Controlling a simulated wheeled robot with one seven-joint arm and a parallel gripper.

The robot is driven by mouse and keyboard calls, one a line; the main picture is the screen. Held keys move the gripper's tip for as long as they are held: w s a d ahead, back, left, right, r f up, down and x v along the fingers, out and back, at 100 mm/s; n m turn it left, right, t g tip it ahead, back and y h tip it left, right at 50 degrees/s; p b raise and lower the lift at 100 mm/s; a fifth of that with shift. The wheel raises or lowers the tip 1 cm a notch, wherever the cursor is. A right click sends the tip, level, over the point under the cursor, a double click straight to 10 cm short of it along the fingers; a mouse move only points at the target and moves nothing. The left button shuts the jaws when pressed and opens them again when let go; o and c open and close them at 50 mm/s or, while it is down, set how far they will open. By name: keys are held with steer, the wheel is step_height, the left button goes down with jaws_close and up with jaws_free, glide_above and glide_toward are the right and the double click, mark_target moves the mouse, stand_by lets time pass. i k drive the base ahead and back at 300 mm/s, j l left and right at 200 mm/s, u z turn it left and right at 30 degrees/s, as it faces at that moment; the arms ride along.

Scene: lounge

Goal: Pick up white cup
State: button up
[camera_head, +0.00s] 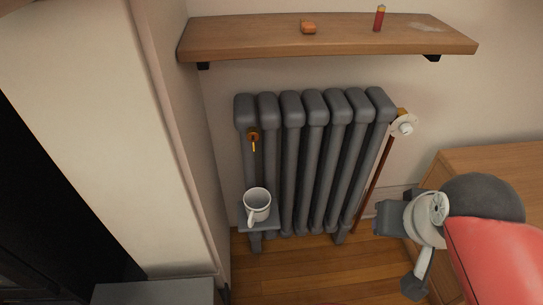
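A white cup (257,204) stands upright on a small grey ledge (259,225) at the lower left front of the radiator. Its handle is on the near side, pointing toward the bottom of the picture. My arm comes in from the right edge, with a red link and grey joints. The end of my arm with my gripper (392,218) is to the right of the cup and well apart from it. The fingers do not show clearly, so I cannot tell whether they are open or shut.
A grey ribbed radiator (315,150) stands behind the cup. A wooden shelf (350,38) above it holds an orange-brown object (308,27) and a red cylinder (379,18). A pale wall column (110,110) is at left, a wooden cabinet (490,158) at right. Some wooden floor (300,270) is clear.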

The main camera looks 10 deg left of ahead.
mark_target(257, 201)
steer(key=k+l+u, duration=0.1)
steer(key=u, duration=1.05)
steer(key=k+l, duration=0.05)
